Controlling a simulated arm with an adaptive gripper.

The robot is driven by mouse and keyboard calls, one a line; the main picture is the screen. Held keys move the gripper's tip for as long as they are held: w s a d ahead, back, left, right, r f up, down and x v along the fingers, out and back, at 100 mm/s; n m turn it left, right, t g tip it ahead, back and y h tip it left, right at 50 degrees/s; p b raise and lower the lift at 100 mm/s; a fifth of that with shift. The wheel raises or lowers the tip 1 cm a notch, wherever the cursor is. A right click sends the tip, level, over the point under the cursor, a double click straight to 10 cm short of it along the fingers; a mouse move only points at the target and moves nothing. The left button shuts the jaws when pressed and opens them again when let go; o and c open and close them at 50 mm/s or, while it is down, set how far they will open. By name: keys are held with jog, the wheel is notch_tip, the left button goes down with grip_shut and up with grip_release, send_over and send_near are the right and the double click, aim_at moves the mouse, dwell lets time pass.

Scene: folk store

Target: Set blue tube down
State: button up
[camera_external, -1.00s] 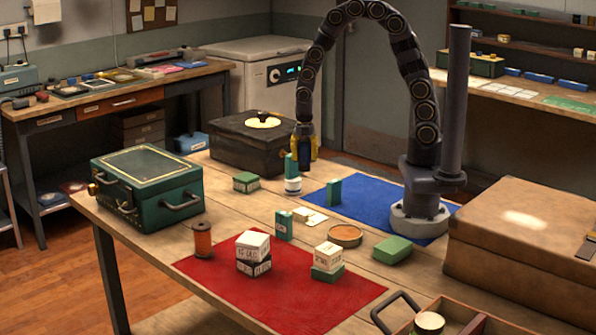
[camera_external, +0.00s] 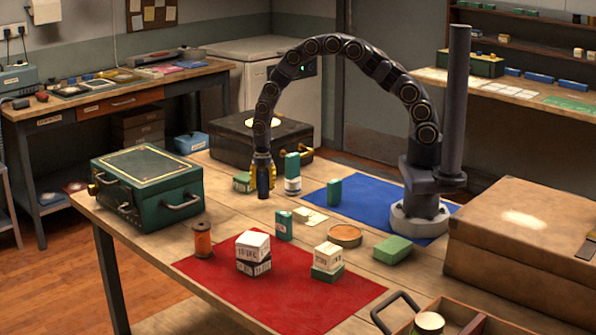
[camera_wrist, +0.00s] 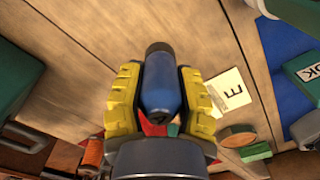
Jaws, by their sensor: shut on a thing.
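My gripper (camera_external: 263,170), with yellow fingers, points down over the wooden table between the green metal box and the blue mat. It is shut on the blue tube (camera_wrist: 158,82), which sits upright between the fingers in the wrist view. In the external view the tube (camera_external: 263,186) looks dark and sticks out below the fingers. Its lower end is close to the table top, but I cannot tell whether it touches.
A green box (camera_external: 243,182) stands just left of the gripper, and a green block on a white round tin (camera_external: 292,186) stands right. The dark box (camera_external: 225,148) is behind. Bare wood (camera_external: 225,212) lies in front, before the red mat (camera_external: 310,300).

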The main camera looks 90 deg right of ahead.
notch_tip(320, 180, down, 2)
jog(key=shift+s+f, duration=0.1)
jog(key=shift+f, duration=0.05)
jog(key=o, duration=0.8)
jog(key=shift+f, duration=0.1)
jog(key=shift+c, duration=0.2)
